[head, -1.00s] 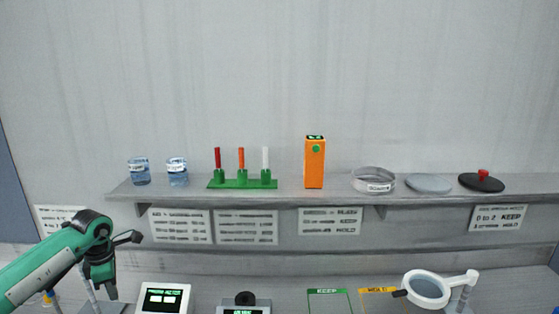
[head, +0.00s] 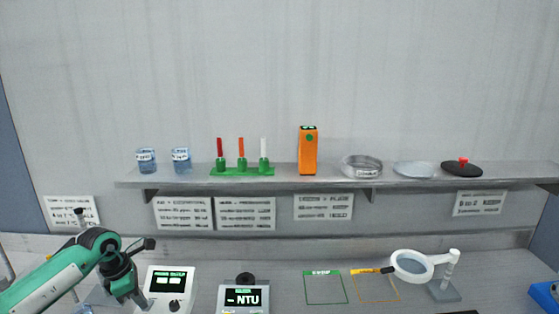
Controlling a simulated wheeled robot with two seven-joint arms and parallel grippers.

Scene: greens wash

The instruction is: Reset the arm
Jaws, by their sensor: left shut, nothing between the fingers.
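My left arm comes in from the lower left in the head view. Its green and black gripper (head: 138,302) hangs down beside a white instrument with a lit display (head: 168,287), at the left of the bench. The gripper is shut and I see nothing held in it. Whether it touches the instrument cannot be told. My right gripper is out of view.
The wall shelf (head: 330,184) holds two blue-labelled jars, a green rack (head: 242,171), an orange device (head: 308,151) and round dishes. On the bench stand an NTU meter (head: 243,297), green (head: 325,288) and yellow (head: 374,287) outlined areas, and a magnifier (head: 412,265). A blue object (head: 545,293) sits right.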

